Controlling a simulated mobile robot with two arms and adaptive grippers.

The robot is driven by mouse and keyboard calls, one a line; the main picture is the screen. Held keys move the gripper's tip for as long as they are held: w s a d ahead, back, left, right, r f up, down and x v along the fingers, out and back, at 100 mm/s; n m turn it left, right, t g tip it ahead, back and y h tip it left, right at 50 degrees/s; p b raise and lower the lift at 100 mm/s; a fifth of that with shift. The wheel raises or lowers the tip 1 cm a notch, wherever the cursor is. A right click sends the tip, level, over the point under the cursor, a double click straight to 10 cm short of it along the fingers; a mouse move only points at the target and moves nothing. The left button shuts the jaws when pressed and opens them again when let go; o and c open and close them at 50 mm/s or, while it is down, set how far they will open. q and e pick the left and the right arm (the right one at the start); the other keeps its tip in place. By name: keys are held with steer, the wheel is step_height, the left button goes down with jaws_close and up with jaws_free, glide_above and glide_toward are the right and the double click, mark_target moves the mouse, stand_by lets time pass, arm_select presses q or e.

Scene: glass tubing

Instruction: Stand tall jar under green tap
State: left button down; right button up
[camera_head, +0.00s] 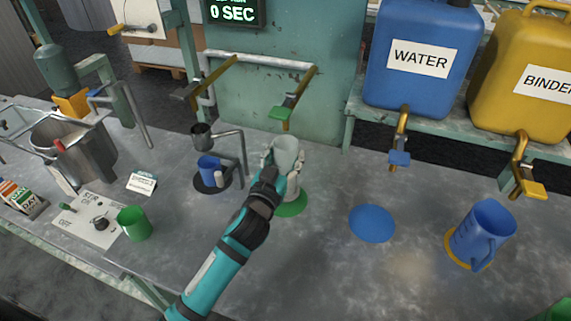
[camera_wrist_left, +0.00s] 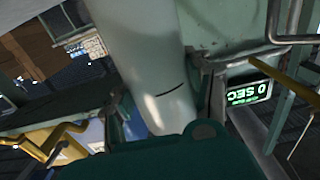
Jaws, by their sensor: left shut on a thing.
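A tall pale, whitish jar (camera_head: 287,152) is held upright in my left gripper (camera_head: 281,170), which is shut around it. In the left wrist view the jar (camera_wrist_left: 155,70) fills the middle, with a short dark line on its side. The jar is below and close to the green tap (camera_head: 285,111), which hangs from a yellow-handled pipe. A green disc (camera_head: 293,208) lies on the table under the gripper, partly hidden by it. The jar's base is hidden, so I cannot tell whether it touches the disc. My right gripper is not in view.
A blue cup (camera_head: 208,168) stands on a dark disc to the left, beside a bent metal pipe. A blue disc (camera_head: 372,223) lies bare to the right. A blue jug (camera_head: 482,232) stands on a yellow disc. A green cup (camera_head: 134,223) stands at the left.

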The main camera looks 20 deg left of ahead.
arm_select(q)
step_height(320, 180, down, 3)
steer(key=shift+f, duration=0.15)
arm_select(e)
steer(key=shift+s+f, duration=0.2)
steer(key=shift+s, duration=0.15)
arm_select(q)
steer(key=shift+f, duration=0.15)
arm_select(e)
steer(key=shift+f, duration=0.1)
arm_select(q)
steer(key=c, duration=0.5)
jaws_free()
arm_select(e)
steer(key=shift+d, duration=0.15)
